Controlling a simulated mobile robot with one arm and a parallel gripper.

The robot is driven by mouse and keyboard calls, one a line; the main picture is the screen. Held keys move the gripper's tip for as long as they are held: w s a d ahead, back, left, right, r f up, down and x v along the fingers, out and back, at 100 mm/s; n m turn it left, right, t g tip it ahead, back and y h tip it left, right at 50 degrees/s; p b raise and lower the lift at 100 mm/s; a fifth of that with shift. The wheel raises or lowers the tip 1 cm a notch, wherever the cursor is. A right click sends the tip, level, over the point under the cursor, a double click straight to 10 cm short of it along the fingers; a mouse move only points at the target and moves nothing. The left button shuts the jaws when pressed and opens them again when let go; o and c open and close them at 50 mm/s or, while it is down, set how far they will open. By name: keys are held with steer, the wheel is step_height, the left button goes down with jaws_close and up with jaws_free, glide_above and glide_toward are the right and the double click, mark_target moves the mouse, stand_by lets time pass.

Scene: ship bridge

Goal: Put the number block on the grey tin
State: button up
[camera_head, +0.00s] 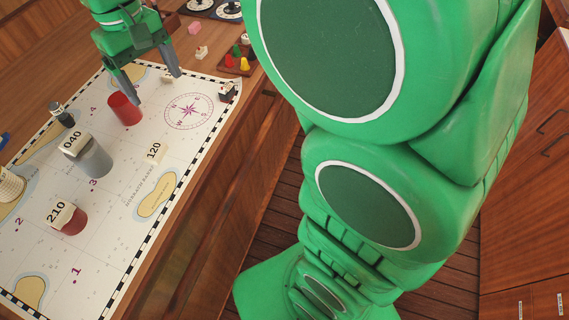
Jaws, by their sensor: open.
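A pale block marked 120 (153,151) sits on the chart, right of the grey tin (97,161). A pale block marked 040 (72,142) shows at the grey tin's upper left; I cannot tell whether it rests on the tin or stands against it. A block marked 210 (59,212) shows the same way at a dark red tin (72,226) nearer the front. My gripper (151,86) is open and empty, fingers pointing down, near a bright red tin (125,110) at the back of the chart. One finger partly overlaps that tin in the picture.
The chart (118,212) covers the wooden table. A small dark figure (62,114) stands left of the grey tin. A dark-and-white piece (227,92) lies at the chart's right edge, near a tray of coloured pieces (238,64). My green arm fills the picture's middle and right.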

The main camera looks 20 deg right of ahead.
steer(key=s+d+f+m, duration=0.2)
steer(key=s+d+f, duration=0.2)
steer(key=s+d, duration=0.4)
steer(key=s+d+f+m+g, duration=0.1)
steer(key=s+d+f+m, duration=0.2)
steer(key=s+d, duration=0.6)
steer(key=s+f, duration=0.1)
steer(key=s, duration=0.5)
steer(key=shift+f, duration=0.3)
